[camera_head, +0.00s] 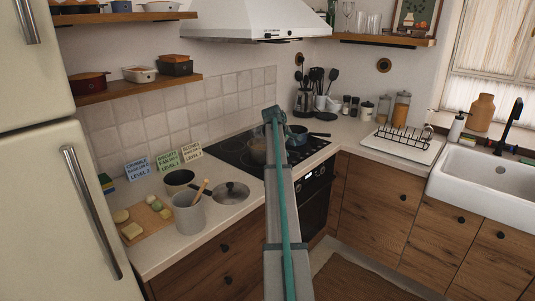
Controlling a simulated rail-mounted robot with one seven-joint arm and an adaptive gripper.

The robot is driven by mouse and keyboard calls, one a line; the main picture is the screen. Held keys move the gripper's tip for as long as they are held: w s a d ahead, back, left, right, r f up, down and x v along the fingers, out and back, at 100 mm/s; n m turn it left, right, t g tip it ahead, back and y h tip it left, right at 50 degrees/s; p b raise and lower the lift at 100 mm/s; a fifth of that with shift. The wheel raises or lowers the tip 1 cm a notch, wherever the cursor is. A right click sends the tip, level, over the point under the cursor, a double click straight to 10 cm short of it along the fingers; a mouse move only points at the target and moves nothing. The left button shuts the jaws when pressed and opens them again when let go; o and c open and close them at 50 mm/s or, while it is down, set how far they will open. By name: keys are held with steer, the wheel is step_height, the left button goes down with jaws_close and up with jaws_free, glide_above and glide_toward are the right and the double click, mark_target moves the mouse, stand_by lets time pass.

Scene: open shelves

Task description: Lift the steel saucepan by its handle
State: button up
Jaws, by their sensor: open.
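My gripper (272,114) is at the far end of my raised teal-and-grey arm, in front of the back of the hob.
The range hood (255,22) overhangs the hob (228,150).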

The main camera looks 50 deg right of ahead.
mark_target(291, 153)
steer(key=p+x, duration=0.1)
steer(key=x, duration=0.4)
steer(key=shift+w+p, duration=0.15)
steer(key=shift+p, duration=0.25)
steer(key=shift+r, duration=0.1)
jaws_close()
